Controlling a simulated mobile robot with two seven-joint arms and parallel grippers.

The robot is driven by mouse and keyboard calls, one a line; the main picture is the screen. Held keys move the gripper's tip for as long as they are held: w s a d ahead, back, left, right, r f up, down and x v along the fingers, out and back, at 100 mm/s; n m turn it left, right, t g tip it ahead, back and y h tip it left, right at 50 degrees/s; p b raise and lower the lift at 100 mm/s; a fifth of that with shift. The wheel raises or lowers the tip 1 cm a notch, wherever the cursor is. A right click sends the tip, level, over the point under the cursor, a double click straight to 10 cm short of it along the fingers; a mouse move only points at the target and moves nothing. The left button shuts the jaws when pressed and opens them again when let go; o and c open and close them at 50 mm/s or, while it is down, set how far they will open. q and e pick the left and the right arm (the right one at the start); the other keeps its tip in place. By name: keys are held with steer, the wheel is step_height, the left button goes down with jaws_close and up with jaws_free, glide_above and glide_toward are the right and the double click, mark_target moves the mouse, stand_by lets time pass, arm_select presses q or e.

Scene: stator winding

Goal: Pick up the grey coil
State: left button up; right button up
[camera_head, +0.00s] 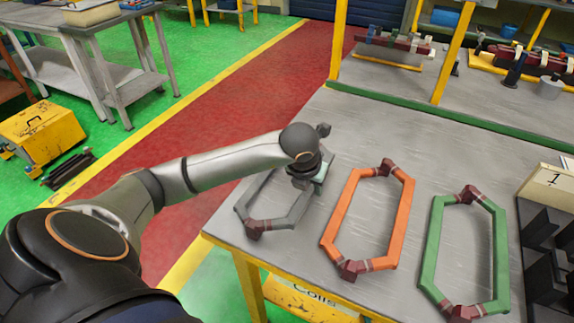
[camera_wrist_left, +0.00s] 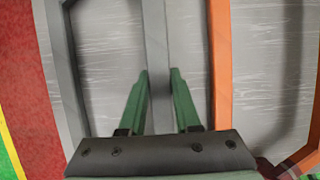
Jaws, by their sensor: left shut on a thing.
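The grey coil (camera_head: 275,224) is a long six-sided loop lying at the left end of the grey table, with dark red wrapped ends. My left gripper (camera_head: 308,180) is over its right long side, and the arm hides part of the loop's far end. In the left wrist view, the coil's bar (camera_wrist_left: 154,35) runs between the two green fingers (camera_wrist_left: 160,78), which are shut on it. The coil appears to be still at table level. My right gripper is not in view.
An orange coil (camera_head: 338,213) lies just right of the grey one, and a green coil (camera_head: 436,240) lies farther right. A black rack with a "1" sign (camera_head: 553,180) stands at the right edge. A green strip (camera_head: 430,112) crosses the table behind the coils.

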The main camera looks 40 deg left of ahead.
arm_select(q)
jaws_close()
stand_by(0.8)
